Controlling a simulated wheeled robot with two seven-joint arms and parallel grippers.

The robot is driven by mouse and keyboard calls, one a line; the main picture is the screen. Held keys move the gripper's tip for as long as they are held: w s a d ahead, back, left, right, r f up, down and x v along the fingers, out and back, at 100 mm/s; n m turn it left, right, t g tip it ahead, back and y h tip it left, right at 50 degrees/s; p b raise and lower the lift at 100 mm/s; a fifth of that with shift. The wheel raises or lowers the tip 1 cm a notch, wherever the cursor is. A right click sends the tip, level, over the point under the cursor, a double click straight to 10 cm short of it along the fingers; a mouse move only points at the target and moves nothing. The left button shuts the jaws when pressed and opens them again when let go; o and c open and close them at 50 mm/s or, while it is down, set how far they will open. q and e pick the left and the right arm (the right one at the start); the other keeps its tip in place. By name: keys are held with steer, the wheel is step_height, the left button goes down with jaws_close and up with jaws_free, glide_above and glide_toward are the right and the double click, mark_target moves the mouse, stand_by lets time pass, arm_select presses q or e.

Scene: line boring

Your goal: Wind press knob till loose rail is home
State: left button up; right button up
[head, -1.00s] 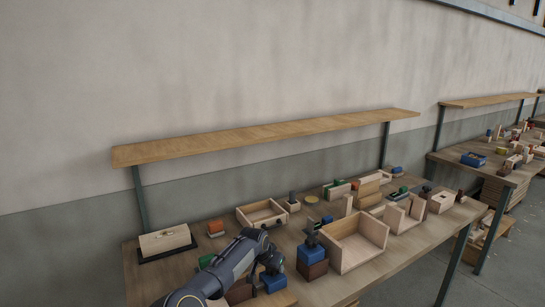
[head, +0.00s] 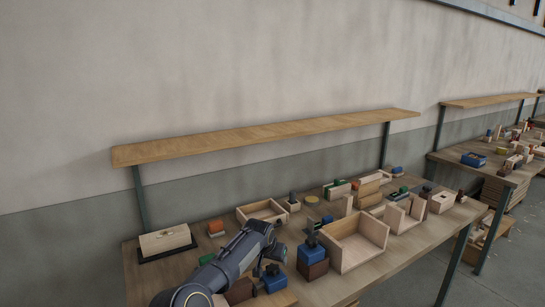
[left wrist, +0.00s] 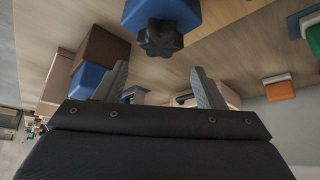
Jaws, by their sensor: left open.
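A black lobed knob (left wrist: 160,38) on a blue block (left wrist: 183,12) shows in the left wrist view. The fingers of my left gripper (left wrist: 160,86) are open, one to either side of the knob's line, with nothing between them; the knob lies apart from the fingertips. In the head view my left gripper (head: 278,249) is above a blue block (head: 274,284) at the bench front, partly hiding what is under it. A second blue press block (head: 311,253) with a dark knob stands to its right on a brown base. I cannot make out which piece is the loose rail.
A light open wooden box (head: 358,252) stands right of the presses, another tray (head: 262,213) behind. A pale block (head: 165,241) on a black base is at left. A shelf (head: 270,135) runs above the bench. An orange block (left wrist: 279,92) shows in the wrist view.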

mark_target(273, 266)
arm_select(q)
steer(key=shift+s+d+f+n+y, duration=0.1)
steer(key=shift+d+f+n+y, duration=0.1)
steer(key=shift+n+y, duration=0.5)
steer(key=shift+r+n, duration=0.2)
steer(key=shift+n, duration=0.7)
steer(key=shift+n+y+p, duration=0.35)
steer(key=shift+n+y, duration=0.05)
steer(key=shift+y, duration=0.1)
steer(key=shift+a, duration=0.1)
arm_select(e)
steer(key=shift+f, duration=0.3)
arm_select(q)
step_height(273, 266, down, 3)
steer(key=shift+f+b, duration=0.2)
steer(key=shift+b, duration=0.95)
steer(key=shift+r, duration=0.15)
arm_select(e)
step_height(273, 266, down, 2)
